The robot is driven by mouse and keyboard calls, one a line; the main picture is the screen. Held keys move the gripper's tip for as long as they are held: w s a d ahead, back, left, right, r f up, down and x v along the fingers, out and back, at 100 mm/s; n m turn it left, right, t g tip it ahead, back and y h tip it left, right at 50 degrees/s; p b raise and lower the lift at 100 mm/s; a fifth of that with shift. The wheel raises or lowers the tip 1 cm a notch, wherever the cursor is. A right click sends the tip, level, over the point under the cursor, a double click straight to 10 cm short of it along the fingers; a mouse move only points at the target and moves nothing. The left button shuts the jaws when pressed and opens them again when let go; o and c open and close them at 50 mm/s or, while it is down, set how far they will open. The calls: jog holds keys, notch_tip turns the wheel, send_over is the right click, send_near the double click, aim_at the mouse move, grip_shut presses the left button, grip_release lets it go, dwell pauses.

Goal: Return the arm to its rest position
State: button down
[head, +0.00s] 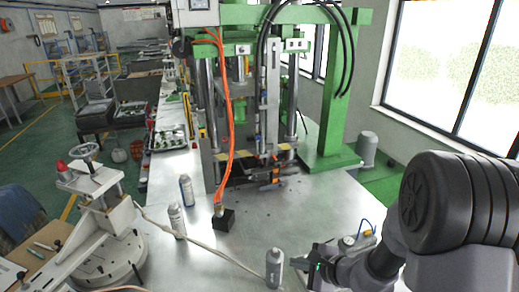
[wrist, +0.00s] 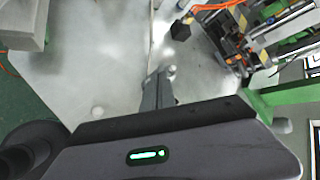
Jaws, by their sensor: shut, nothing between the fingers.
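My arm (head: 440,215) comes in from the right of the head view and bends low over the metal table. My gripper (head: 300,263) is at the lower middle, its fingertips just right of a grey bottle (head: 273,268) that stands upright. I cannot tell whether they touch it.
The green press (head: 335,130) rises behind. A white hand-wheel machine (head: 105,215) stands at left.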

jog(key=a+n+g+y+b, duration=0.1)
jog(key=a+n+b, duration=0.25)
jog(key=a, duration=0.25)
jog(key=s+a+n+g+b, duration=0.25)
jog(key=s+n+b, duration=0.35)
jog(key=s+b, duration=0.35)
jog(key=s+d+f+n+h+b, duration=0.2)
jog(key=s+d+b, duration=0.1)
jog(key=s+b, duration=0.2)
jog(key=s+d+f+n+t+h+b, duration=0.1)
jog(key=s+d+f+n+h+b, duration=0.1)
jog(key=s, duration=0.5)
jog(key=d+f+h+b, duration=0.1)
jog(key=d+b, duration=0.1)
jog(key=b, duration=0.1)
jog(key=shift+s, duration=0.4)
jog(key=c, duration=2.2)
grip_release()
jog(key=shift+n, duration=0.25)
